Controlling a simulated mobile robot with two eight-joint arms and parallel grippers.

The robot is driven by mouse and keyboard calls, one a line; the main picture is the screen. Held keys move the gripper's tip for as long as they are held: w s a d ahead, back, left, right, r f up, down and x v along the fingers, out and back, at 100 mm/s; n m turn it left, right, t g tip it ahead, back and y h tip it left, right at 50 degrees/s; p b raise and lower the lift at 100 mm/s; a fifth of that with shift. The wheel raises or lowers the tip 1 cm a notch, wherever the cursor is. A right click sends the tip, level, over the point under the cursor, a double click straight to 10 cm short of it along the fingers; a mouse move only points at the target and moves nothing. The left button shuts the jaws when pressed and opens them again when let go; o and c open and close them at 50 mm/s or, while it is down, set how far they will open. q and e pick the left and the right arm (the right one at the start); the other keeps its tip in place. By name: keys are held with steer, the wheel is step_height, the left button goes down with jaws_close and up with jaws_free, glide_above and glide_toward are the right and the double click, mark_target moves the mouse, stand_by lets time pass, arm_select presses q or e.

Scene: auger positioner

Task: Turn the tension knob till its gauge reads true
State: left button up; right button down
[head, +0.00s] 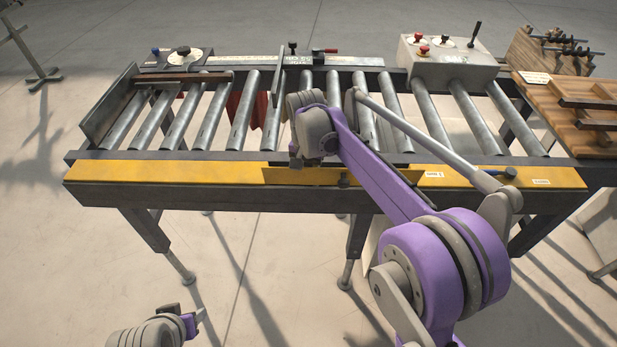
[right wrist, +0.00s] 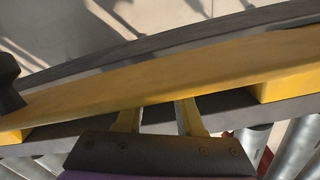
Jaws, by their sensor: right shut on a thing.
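My right gripper (head: 297,161) is at the front rail of the roller conveyor. In the right wrist view its two fingers (right wrist: 158,116) stand apart and reach to a long yellow panel (right wrist: 170,82), on which they are shut. This panel (head: 385,177) sits slightly askew from the fixed yellow strip beside it. A black knob (head: 184,51) on a pale disc stands on a box at the back left. I cannot tell whether it is the tension knob, nor read any gauge. My left gripper (head: 197,317) is low at the bottom, away from the conveyor; its jaws are unclear.
The conveyor's steel rollers (head: 243,110) lie behind the yellow strip (head: 165,172). A grey control box (head: 450,63) with red buttons stands at the back right. A wooden bench (head: 565,110) stands at the far right. Floor in front is open.

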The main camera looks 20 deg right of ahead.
steer(key=shift+n, duration=0.3)
steer(key=n, duration=0.3)
steer(key=shift+n, duration=2.6)
steer(key=c, duration=0.5)
jaws_free()
step_height(320, 180, up, 11)
steer(key=shift+a+f, duration=0.1)
